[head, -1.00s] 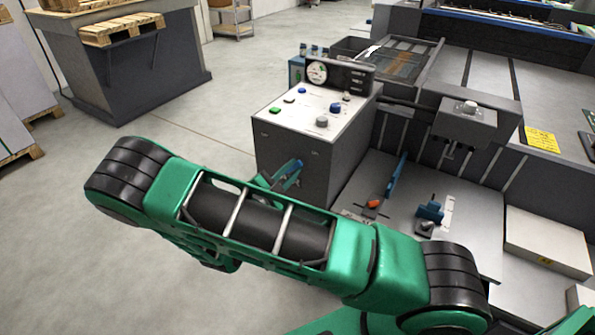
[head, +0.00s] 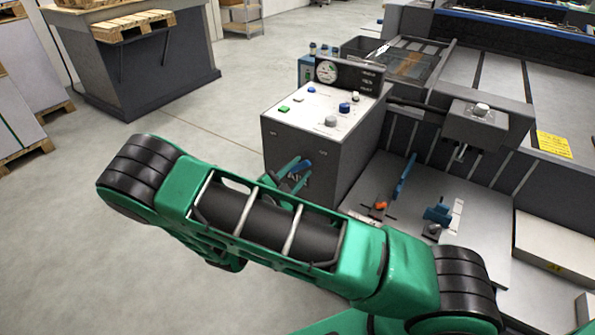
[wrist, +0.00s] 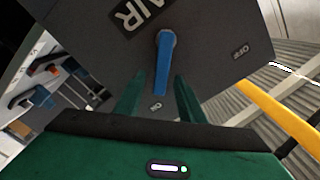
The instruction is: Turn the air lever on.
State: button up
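The air lever (wrist: 165,65) is a blue handle on the dark side of a control box (wrist: 205,25) marked AIR. In the wrist view it hangs down from its pivot, its free end close to the ON label (wrist: 155,105). The OFF label (wrist: 240,51) is off to the right. My gripper (wrist: 158,88) is open, its two green fingers on either side of the lever's free end, with a gap showing on each side. In the head view the lever (head: 304,165) is small and partly hidden by my gripper.
The control box has a white top (head: 325,112) with buttons and a gauge (head: 326,72). To its right is a grey machine bed (head: 465,255) with blue clamps. A yellow bar (wrist: 275,108) shows right in the wrist view. The floor left of the box is clear.

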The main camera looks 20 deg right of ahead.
jog(key=v, duration=1)
jog(key=shift+a, duration=0.25)
jog(key=shift+s, duration=0.1)
jog(key=s+d+r+n+g+y, duration=0.1)
jog(key=s+d+r+g+y, duration=0.2)
jog(key=d, duration=0.4)
jog(key=s+d+r+n+g+y, duration=0.1)
jog(key=s+d+r+g, duration=0.1)
jog(key=s+d+g, duration=0.4)
jog(key=s+d+r+n+g+y, duration=0.1)
jog(key=d+r+g+y, duration=0.15)
jog(key=d, duration=0.65)
jog(key=s+r+n+y, duration=0.4)
jog(key=s+r+n, duration=0.1)
jog(key=s, duration=0.5)
jog(key=s+r+n+y, duration=0.4)
jog(key=s+r+n, duration=0.1)
jog(key=s, duration=0.5)
jog(key=shift+d+r+n+t, duration=0.3)
jog(key=shift+d+r+t, duration=0.05)
jog(key=shift+r+t, duration=0.1)
